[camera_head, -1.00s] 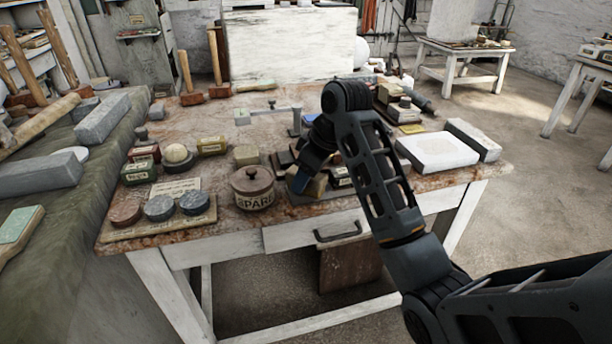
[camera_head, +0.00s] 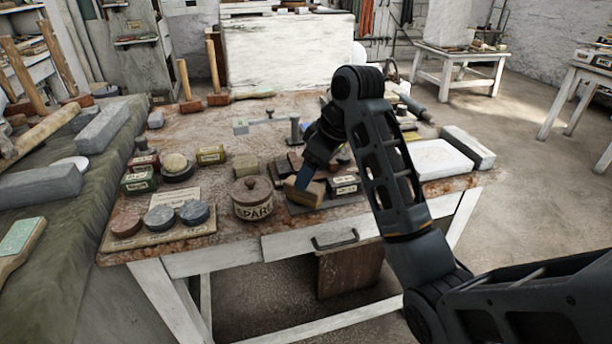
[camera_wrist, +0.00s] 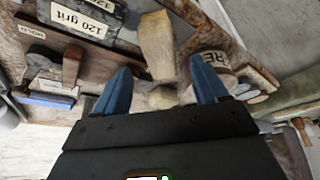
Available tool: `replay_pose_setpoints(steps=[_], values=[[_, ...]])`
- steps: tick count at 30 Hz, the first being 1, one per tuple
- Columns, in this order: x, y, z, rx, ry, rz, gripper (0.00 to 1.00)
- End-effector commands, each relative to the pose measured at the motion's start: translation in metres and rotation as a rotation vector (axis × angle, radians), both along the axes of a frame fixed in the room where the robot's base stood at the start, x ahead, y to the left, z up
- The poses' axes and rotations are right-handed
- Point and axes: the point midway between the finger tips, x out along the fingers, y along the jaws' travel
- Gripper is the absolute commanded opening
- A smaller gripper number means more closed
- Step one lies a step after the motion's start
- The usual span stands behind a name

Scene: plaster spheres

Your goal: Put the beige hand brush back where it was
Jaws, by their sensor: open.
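The beige hand brush (camera_head: 305,193) appears as a small wood-coloured block at the table's front, right of the lidded SPARE pot (camera_head: 253,203). It appears to lie on a dark flat tray or board (camera_head: 326,205), beside a labelled dark block. In the wrist view the pale brush (camera_wrist: 157,42) lies lengthwise ahead of the gap between the fingers. My gripper (camera_head: 303,178) is close above the brush, with its blue fingers pointing down. The wrist view shows the fingers (camera_wrist: 163,78) spread apart with nothing clamped. Exact contact with the brush is unclear.
The 120 grit block (camera_wrist: 85,20) is close to the brush; the SPARE pot (camera_wrist: 213,68) stands on its other side. A beige block (camera_head: 245,163) stands behind the pot. Three round pieces sit on a board at front left. A white slab (camera_head: 440,158) lies right.

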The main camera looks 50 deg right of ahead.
Motion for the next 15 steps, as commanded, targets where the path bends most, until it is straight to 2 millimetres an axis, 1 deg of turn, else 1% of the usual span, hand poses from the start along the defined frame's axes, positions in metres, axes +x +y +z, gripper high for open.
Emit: replay_pose_setpoints(steps=[1,6,12,15], values=[[-0.003,-0.001,0.013,0.001,0.002,-0.001,0.72],[-0.011,-0.002,0.033,0.001,0.001,-0.001,0.72],[-0.019,-0.003,0.051,0.002,0.002,0.0,0.72],[-0.022,-0.004,0.056,0.002,0.001,0.0,0.72]])
